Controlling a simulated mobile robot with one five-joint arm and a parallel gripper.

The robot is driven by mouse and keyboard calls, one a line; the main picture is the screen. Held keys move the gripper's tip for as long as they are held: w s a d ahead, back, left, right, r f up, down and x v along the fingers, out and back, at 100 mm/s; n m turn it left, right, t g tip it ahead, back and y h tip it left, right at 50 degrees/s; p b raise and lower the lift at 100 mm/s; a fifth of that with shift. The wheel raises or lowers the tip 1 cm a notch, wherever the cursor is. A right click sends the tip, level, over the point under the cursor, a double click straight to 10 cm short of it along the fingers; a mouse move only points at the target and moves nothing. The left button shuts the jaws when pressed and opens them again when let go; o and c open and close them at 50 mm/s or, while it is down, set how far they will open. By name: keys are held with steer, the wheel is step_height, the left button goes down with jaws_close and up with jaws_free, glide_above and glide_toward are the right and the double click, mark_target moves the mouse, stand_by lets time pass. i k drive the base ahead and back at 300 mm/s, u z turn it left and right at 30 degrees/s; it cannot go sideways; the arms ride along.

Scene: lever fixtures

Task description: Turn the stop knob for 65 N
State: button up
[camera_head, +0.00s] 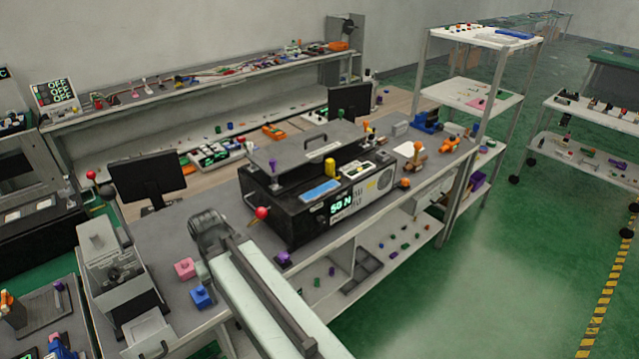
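A black box fixture (290,222) stands on the grey workbench. Its green display (341,204) seems to read 50 N. A red ball knob (262,213) on a thin lever sticks out at the box's left side. A yellow knob (330,168) stands upright on top, and an orange knob (404,183) sits by the right end. No label shows which is the stop knob. My arm reaches up from the bottom, and my dark gripper (205,226) is left of the red knob, apart from it. Its fingers are not clear.
Pink (184,268) and blue (201,296) blocks lie by my gripper's left. A grey machine (110,265) stands further left. A monitor (148,178) is behind. A grey plate with a handle (308,150) rises above the box. Green floor is open at the right.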

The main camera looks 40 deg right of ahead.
mark_target(321, 221)
steer(key=k, duration=0.5)
steer(key=z, duration=1.7)
steer(key=i, duration=0.5)
steer(key=u, duration=0.75)
